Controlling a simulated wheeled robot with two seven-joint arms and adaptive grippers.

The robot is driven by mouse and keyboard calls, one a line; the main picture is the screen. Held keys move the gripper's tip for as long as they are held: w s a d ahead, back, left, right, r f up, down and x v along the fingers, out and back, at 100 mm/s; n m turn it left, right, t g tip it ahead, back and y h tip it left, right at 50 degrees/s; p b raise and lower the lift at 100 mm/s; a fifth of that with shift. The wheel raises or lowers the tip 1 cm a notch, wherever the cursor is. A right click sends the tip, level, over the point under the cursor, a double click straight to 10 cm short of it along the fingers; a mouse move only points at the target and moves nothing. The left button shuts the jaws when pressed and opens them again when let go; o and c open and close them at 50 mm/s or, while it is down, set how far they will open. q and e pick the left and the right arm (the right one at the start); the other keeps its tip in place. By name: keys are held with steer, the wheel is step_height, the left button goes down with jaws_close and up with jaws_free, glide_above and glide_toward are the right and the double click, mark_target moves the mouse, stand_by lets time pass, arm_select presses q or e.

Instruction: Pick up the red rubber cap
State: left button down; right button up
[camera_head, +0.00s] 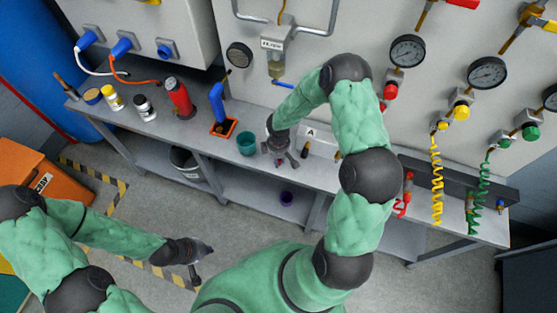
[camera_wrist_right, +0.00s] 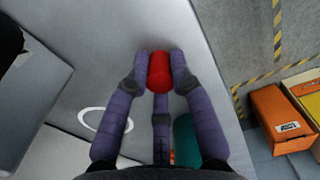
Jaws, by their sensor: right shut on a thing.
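The red rubber cap (camera_wrist_right: 159,72) is between the fingertips of my right gripper (camera_wrist_right: 160,68) in the right wrist view. The fingers touch it from both sides and are shut on it. In the head view my right gripper (camera_head: 284,160) is low over the grey workbench (camera_head: 330,178), just right of the teal cup (camera_head: 247,144). The cap is hard to make out there. I cannot tell whether it still touches the bench. My left gripper (camera_head: 203,250) is over the floor in front of the bench, away from the cap, its opening unclear.
A blue-handled tool (camera_head: 217,103) stands in an orange holder left of the cup. Gauges and coiled hoses are at the right.

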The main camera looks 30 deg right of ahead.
steer(key=shift+r, duration=0.4)
step_height(320, 180, up, 2)
steer(key=shift+r, duration=0.1)
steer(key=s+a+r+p, duration=0.1)
steer(key=s+r, duration=0.9)
steer(key=s, duration=0.4)
steer(key=shift+a, duration=0.2)
steer(key=w+a+f+m+b, duration=0.3)
steer(key=w+a+m+b, duration=0.1)
steer(key=w, duration=0.3)
steer(key=w+a+f+m+b, duration=0.3)
steer(key=w+a+m+b, duration=0.1)
steer(key=w+b, duration=0.2)
steer(key=shift+w+a+f, duration=0.25)
steer(key=shift+w, duration=0.3)
